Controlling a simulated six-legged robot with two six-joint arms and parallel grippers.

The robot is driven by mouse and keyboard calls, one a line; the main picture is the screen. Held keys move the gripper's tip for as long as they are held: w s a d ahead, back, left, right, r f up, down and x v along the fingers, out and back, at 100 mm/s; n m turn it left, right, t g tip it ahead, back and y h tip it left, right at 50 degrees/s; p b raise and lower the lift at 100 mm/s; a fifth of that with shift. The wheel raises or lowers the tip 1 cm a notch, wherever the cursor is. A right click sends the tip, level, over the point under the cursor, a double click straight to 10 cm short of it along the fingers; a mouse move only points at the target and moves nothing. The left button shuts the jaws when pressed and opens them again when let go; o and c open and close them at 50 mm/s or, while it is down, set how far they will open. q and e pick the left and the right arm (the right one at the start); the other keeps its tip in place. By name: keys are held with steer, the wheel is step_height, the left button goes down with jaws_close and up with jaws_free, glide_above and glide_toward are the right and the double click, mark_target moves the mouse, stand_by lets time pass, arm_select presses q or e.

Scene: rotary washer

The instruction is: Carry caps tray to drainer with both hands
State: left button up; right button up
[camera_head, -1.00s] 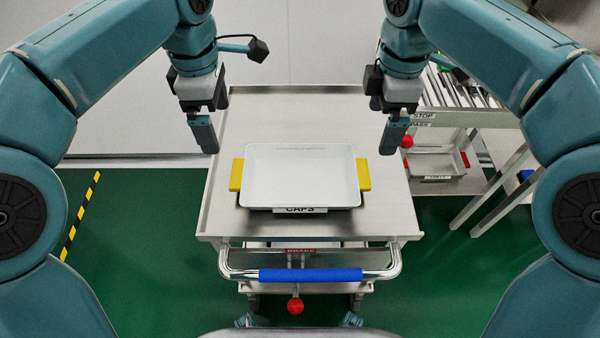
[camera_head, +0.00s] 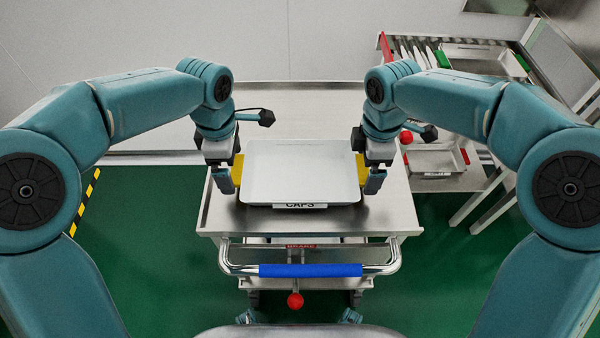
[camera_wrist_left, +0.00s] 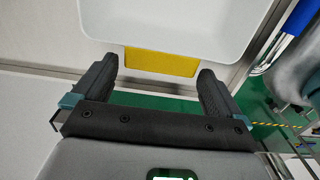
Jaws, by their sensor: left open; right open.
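The white caps tray (camera_head: 301,175) sits on the steel cart (camera_head: 330,222), with a "CAPS" label on its near side. It has a yellow handle on each side, the left one (camera_head: 238,168) and the right one (camera_head: 361,166). My left gripper (camera_head: 227,186) is open at the left handle. In the left wrist view the yellow handle (camera_wrist_left: 162,62) lies ahead of and between the open fingers (camera_wrist_left: 155,85), with no grip on it. My right gripper (camera_head: 374,184) is open beside the right handle, which it partly hides. I see no drainer that I can name with certainty.
The cart's blue push handle (camera_head: 310,270) and a red knob (camera_head: 295,300) are at the front. A rack with rollers (camera_head: 412,52) and a grey bin (camera_head: 434,158) with red handles stand to the right. A yellow-black floor stripe (camera_head: 88,195) is at left.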

arm_select(q)
steer(key=shift+f, duration=1.15)
arm_select(e)
steer(key=shift+f, duration=1.15)
arm_select(q)
steer(key=c, duration=0.9)
arm_select(e)
steer(key=c, duration=0.9)
arm_select(q)
steer(key=shift+r, duration=0.15)
arm_select(e)
steer(key=shift+r, duration=0.15)
arm_select(q)
step_height(320, 180, up, 5)
steer(key=p, duration=0.5)
arm_select(e)
step_height(320, 180, up, 5)
